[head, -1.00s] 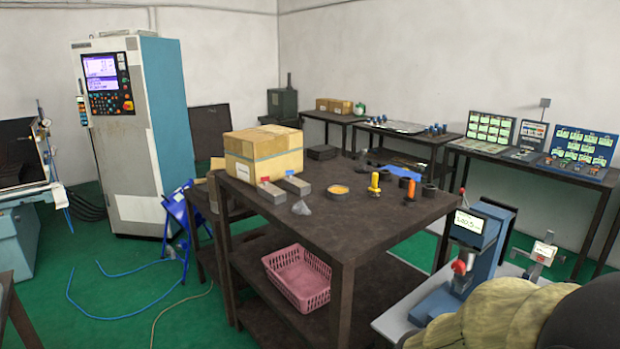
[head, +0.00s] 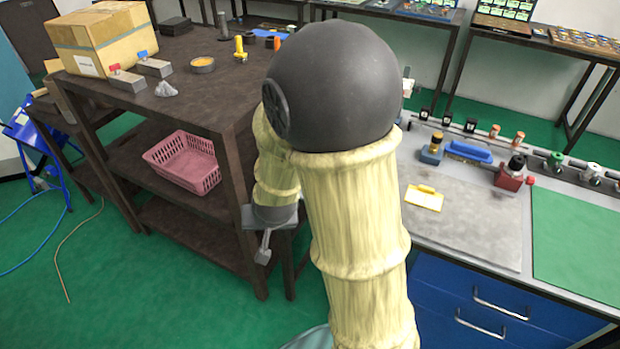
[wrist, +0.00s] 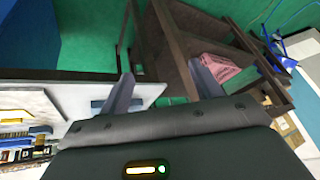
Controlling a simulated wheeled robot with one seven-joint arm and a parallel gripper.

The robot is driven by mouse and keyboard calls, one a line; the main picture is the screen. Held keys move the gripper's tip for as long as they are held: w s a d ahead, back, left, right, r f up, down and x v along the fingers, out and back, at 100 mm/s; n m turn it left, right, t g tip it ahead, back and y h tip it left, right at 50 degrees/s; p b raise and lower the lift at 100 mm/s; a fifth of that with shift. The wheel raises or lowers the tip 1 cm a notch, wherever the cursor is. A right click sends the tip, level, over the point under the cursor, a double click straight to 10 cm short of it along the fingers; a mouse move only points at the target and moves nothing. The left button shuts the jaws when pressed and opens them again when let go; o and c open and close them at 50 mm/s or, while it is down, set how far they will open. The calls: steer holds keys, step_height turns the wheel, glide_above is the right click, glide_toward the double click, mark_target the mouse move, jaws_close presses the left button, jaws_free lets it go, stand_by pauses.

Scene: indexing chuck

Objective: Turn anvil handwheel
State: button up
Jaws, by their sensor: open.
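My gripper (head: 264,250) hangs low in front of the dark table's near corner in the head view, partly behind my arm. In the wrist view its two fingers (wrist: 164,80) are spread apart with nothing between them. I cannot make out an anvil handwheel in any current view. The blue bench device with a display, seen in the earlier head frame, does not show now. My arm covers the left part of the bench, where it may stand.
The dark table (head: 215,90) carries a cardboard box (head: 105,38) and small parts, with a pink basket (head: 183,162) on its shelf. Green floor is open at lower left.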

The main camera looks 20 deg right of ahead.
steer(key=w+d+f+m+t+h+b, duration=0.2)
steer(key=w+d+f+m+h, duration=0.1)
steer(key=h, duration=0.4)
steer(key=w+d+f+m+t+h+b, duration=0.2)
steer(key=w+f+m+t+h, duration=0.1)
steer(key=h, duration=0.4)
step_height(320, 180, down, 3)
steer(key=shift+d+r+m, duration=0.15)
steer(key=shift+d+m, duration=0.25)
steer(key=shift+m, duration=0.1)
steer(key=p+x, duration=0.1)
steer(key=x, duration=0.4)
steer(key=p+x, duration=0.1)
steer(key=x, duration=1)
steer(key=shift+w+d+r+p, duration=0.1)
steer(key=shift+r+p, duration=0.3)
steer(key=shift+w+d+f, duration=0.15)
steer(key=shift+w+d, duration=0.3)
steer(key=shift+d, duration=0.05)
steer(key=shift+s, duration=0.1)
